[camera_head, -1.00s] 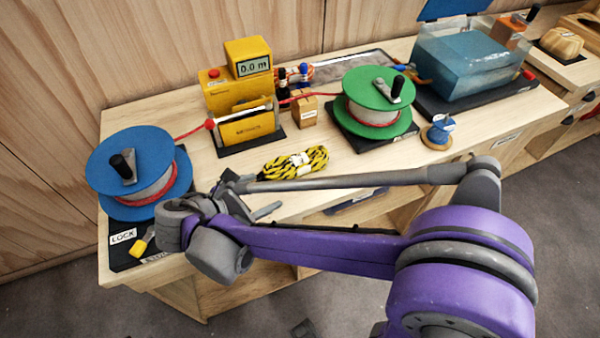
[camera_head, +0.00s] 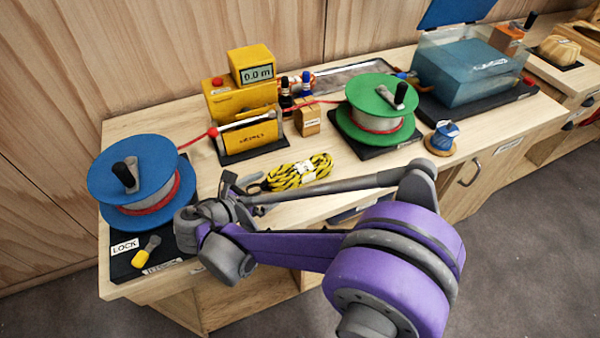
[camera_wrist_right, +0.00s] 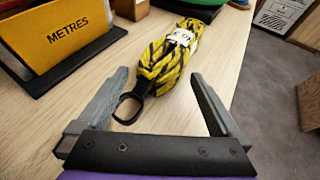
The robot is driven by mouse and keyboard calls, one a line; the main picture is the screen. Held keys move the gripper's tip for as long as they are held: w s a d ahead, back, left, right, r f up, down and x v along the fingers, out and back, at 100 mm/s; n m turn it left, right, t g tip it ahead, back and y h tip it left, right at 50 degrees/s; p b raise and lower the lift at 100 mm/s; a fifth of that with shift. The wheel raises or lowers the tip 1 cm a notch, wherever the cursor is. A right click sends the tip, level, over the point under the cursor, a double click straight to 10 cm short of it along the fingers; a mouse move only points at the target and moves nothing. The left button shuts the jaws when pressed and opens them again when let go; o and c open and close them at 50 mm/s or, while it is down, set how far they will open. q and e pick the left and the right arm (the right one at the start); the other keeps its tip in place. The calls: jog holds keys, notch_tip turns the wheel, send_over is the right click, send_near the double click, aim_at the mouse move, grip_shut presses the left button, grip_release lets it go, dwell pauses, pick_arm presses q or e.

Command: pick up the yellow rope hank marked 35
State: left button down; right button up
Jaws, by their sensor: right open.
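The yellow and black rope hank (camera_head: 300,173) lies on the workbench in front of the orange measuring device. It has a white label band, whose marking I cannot read. In the right wrist view the hank (camera_wrist_right: 163,62) points away from me, with a black loop (camera_wrist_right: 128,107) at its near end. My right gripper (camera_head: 245,194) is open and empty, just left of the hank in the head view. In the wrist view its two fingers (camera_wrist_right: 160,78) stand apart on either side of the hank's near end and loop. My left gripper is not in view.
A blue reel (camera_head: 130,170) stands left and a green reel (camera_head: 379,90) stands behind and right of the hank. The orange METRES device (camera_head: 247,130) and a small wooden block (camera_head: 307,118) are behind it. A small blue spool (camera_head: 445,131) stands right. Bare bench surrounds the hank.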

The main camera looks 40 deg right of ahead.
jog(key=shift+w+d+f, duration=0.15)
jog(key=shift+d+f, duration=0.05)
jog(key=shift+d, duration=0.3)
jog(key=c, duration=1.4)
